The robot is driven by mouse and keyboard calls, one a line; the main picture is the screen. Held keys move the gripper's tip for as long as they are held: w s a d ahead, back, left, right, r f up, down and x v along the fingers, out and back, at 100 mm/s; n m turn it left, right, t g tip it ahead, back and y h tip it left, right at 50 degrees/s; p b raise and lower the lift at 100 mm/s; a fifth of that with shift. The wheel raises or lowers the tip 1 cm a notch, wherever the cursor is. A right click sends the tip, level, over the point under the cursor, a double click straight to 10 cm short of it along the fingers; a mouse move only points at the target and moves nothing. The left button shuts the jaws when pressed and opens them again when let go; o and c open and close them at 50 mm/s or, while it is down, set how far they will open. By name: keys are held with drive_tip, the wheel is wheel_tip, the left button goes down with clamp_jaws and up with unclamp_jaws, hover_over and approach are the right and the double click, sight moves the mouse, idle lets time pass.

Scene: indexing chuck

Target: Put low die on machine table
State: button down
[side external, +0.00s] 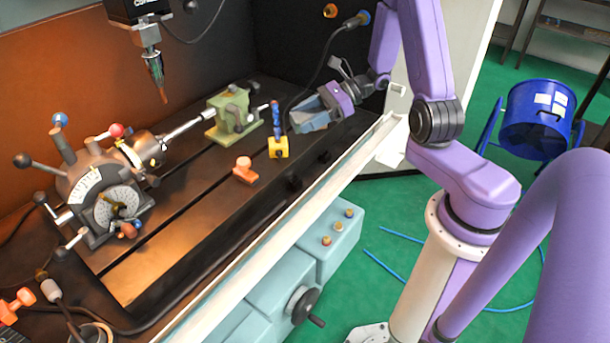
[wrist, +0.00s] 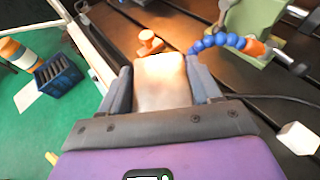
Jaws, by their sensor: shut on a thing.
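My gripper (side external: 310,116) is at the far right end of the machine table (side external: 205,197), low over it. In the wrist view, its two grey fingers (wrist: 161,78) are shut on a pale tan block (wrist: 160,88), which I take to be the low die. The block sits between the fingers. In the side view the fingers mostly hide it, and I cannot tell whether it touches the table. The slotted table's bare surface also shows in the wrist view (wrist: 265,95).
An orange knobbed piece (side external: 245,170) and a blue segmented hose on a yellow base (side external: 278,148) stand near my gripper. A green tailstock (side external: 232,115) and the indexing chuck (side external: 105,195) are farther left. A tool (side external: 155,75) hangs above. Bare table lies around the orange piece.

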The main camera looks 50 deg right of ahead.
sight(298, 121)
drive_tip(key=shift+w+a, duration=0.2)
drive_tip(key=shift+a, duration=0.35)
drive_tip(key=shift+w+a, duration=0.15)
drive_tip(key=shift+a, duration=1.05)
drive_tip(key=s+d+f+m+t+h, duration=0.1)
drive_tip(key=d+m+t+h, duration=0.1)
drive_tip(key=d, duration=0.7)
drive_tip(key=d+f+m+t+h, duration=0.1)
drive_tip(key=d+m+t+h, duration=0.1)
drive_tip(key=d+m+h, duration=0.3)
drive_tip(key=s+d+f+m+t+h, duration=0.1)
drive_tip(key=d+f+m+t+h, duration=0.1)
drive_tip(key=d, duration=1.1)
drive_tip(key=shift+s+d+m+h, duration=0.15)
drive_tip(key=shift+s+m+h, duration=0.2)
drive_tip(key=shift+m+h, duration=0.55)
drive_tip(key=shift+f, duration=0.1)
